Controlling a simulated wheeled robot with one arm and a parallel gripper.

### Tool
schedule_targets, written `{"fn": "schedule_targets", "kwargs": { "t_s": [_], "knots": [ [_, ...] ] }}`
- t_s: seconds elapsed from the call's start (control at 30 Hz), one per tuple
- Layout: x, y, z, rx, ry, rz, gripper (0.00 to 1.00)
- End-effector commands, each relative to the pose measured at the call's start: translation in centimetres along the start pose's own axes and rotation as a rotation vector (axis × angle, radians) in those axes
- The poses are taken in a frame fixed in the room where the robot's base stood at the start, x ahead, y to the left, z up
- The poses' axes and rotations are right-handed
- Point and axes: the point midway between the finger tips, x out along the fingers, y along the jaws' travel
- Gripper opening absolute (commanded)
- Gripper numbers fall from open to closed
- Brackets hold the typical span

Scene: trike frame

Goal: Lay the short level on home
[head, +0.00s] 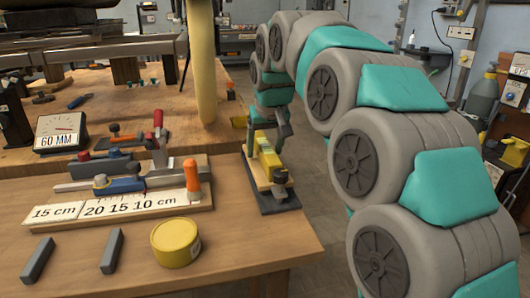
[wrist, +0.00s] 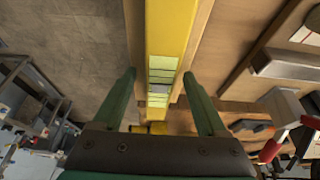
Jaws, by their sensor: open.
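A yellow bar with pale green vial windows, which looks like the short level (head: 266,156), lies on a narrow wooden strip on a dark base (head: 283,203) at the table's right edge. The level also runs up the middle of the wrist view (wrist: 170,30). My gripper (head: 283,133) is at the far part of the level. In the wrist view my gripper (wrist: 158,78) is open, one finger on each side of the level, with gaps showing. No place marked home can be read in either view.
A board marked 15 cm, 20, 15, 10 cm (head: 150,208) holds clamps and an orange-handled piece. A yellow tin (head: 175,242) and two grey bars (head: 112,250) lie in front. A 60 MM gauge (head: 62,132) stands at left. Bare wood lies at front right.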

Motion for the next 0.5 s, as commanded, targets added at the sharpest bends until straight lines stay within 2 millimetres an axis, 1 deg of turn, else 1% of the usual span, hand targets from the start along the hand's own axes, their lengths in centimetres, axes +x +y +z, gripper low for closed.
{"fn": "schedule_targets", "kwargs": {
  "t_s": [0.13,0.17,0.5],
  "knots": [
    [-0.04,-0.01,-0.04,0.000,0.002,0.000,0.75],
    [-0.05,-0.01,-0.04,0.000,0.002,0.000,0.73],
    [-0.07,-0.02,-0.06,0.000,0.002,0.000,0.34]
  ]
}}
